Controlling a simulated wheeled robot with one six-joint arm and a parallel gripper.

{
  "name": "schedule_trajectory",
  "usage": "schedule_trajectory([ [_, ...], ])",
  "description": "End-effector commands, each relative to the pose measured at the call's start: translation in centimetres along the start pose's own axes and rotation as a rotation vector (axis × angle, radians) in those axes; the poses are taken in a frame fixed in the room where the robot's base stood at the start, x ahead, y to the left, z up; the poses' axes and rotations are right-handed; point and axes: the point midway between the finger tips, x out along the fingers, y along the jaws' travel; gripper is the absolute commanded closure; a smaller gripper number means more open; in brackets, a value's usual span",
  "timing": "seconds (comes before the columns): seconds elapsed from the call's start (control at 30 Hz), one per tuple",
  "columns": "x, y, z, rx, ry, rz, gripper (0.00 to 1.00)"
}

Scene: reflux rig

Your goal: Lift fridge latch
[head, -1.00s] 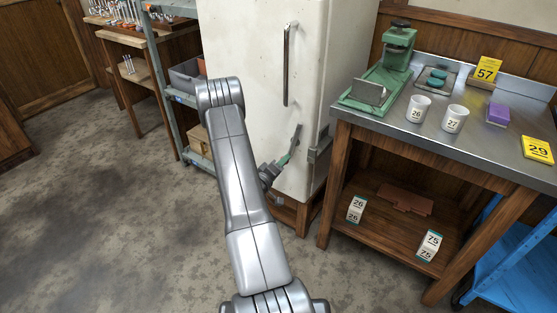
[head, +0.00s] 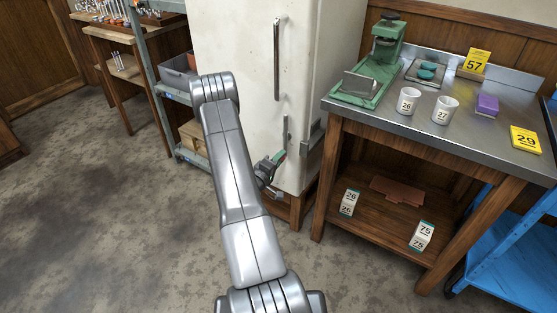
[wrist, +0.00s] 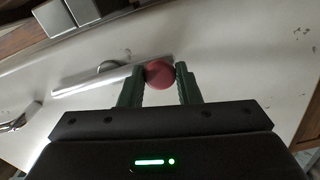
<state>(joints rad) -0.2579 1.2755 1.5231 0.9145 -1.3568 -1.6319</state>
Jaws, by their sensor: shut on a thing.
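The white fridge (head: 245,60) stands in the middle of the head view with its door shut. Its latch lever (head: 286,130) is a slim metal bar low on the door, near the right edge, and looks about upright. The lever also shows in the wrist view (wrist: 90,82), ending near a round red knob (wrist: 160,74). My gripper (wrist: 160,75) has its green fingers on both sides of the knob, shut on it. In the head view my gripper (head: 276,160) is at the lever's lower end, partly hidden by my arm.
A long door handle (head: 277,60) is above the latch. A grey metal fitting (head: 312,136) sits at the door's right edge. A steel-topped table (head: 400,125) with cups stands close on the right. A shelf rack (head: 150,85) is on the left. The left floor is clear.

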Motion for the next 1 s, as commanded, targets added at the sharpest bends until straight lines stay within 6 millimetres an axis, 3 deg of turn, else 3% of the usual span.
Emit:
schedule_trajectory([
  [0.03, 0.0, -0.1, 0.1, -0.003, -0.001, -0.001, 1.00],
  [0.07, 0.0, -0.1, 0.1, -0.003, -0.001, -0.001, 0.64],
  [0.13, 0.0, -0.1, 0.1, -0.002, -0.001, -0.001, 0.50],
  [0.17, 0.0, -0.1, 0.1, -0.002, -0.001, -0.001, 0.48],
  [0.57, -1.0, 0.0, 0.0, -0.001, 0.000, -0.003, 0.48],
  [1.0, -10.4, 0.0, -0.1, -0.004, 0.003, -0.003, 0.48],
])
